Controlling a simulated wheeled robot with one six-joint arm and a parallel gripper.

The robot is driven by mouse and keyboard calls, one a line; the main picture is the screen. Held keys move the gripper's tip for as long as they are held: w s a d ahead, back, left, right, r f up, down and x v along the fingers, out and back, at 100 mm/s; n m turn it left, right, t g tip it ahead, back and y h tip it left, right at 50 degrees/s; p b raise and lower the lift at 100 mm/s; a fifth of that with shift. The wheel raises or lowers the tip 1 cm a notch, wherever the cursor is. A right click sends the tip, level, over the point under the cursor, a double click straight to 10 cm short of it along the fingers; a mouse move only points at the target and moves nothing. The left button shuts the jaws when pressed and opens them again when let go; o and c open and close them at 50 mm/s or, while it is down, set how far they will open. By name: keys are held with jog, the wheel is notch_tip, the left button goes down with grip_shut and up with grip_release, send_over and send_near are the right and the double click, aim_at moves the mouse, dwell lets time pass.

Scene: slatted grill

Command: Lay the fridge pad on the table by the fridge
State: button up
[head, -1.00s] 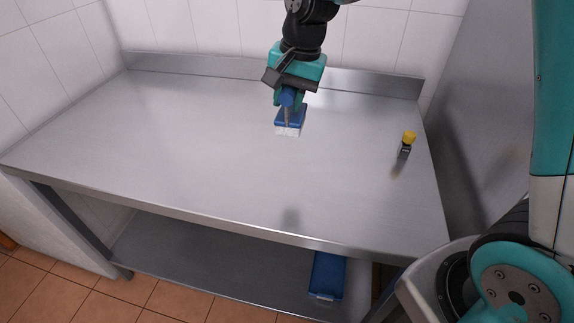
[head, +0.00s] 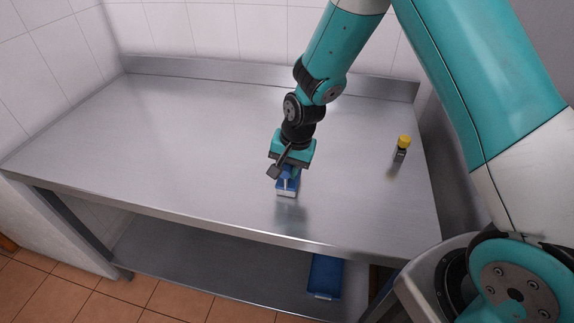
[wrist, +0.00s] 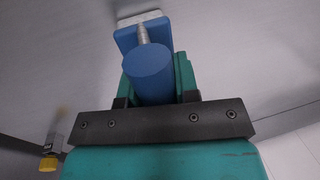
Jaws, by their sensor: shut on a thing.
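The fridge pad (head: 286,193) is a small blue block with a white face and a blue handle on a metal neck. My gripper (head: 287,172) is shut on its handle, over the front middle of the steel table (head: 180,140). A dark patch shows on the steel in front of the pad; I cannot tell whether the pad touches the table. In the wrist view the round blue handle end (wrist: 152,72) sits between the fingers, with the blue block (wrist: 126,38) and white edge beyond. A tall grey steel surface (head: 441,190) stands at the right; I cannot tell if it is the fridge.
A blue object with a pale edge (head: 325,275) lies on the lower shelf (head: 215,270). A raised lip (head: 220,73) runs along the table's back. The table's left half is clear.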

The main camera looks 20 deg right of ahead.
aim_at(296, 181)
jog(key=shift+f, duration=0.15)
jog(key=o, duration=0.9)
notch_tip(296, 181, up, 12)
jog(key=s+d+b, duration=0.1)
jog(key=d+b, duration=0.1)
jog(key=s+a+r+n, duration=0.2)
jog(key=s+r+n, duration=0.1)
jog(key=s, duration=0.5)
jog(key=s+a+r+n+y, duration=0.1)
jog(key=s+a+r+n, duration=0.1)
jog(key=s+r+n, duration=0.2)
jog(key=s+a+r+n+g+y, duration=0.1)
jog(key=s+a+r+n, duration=0.1)
jog(key=s+r+n, duration=0.2)
jog(key=shift+s+n, duration=0.75)
jog(key=shift+s, duration=1.2)
jog(key=shift+s+n, duration=0.75)
jog(key=shift+s, duration=1.2)
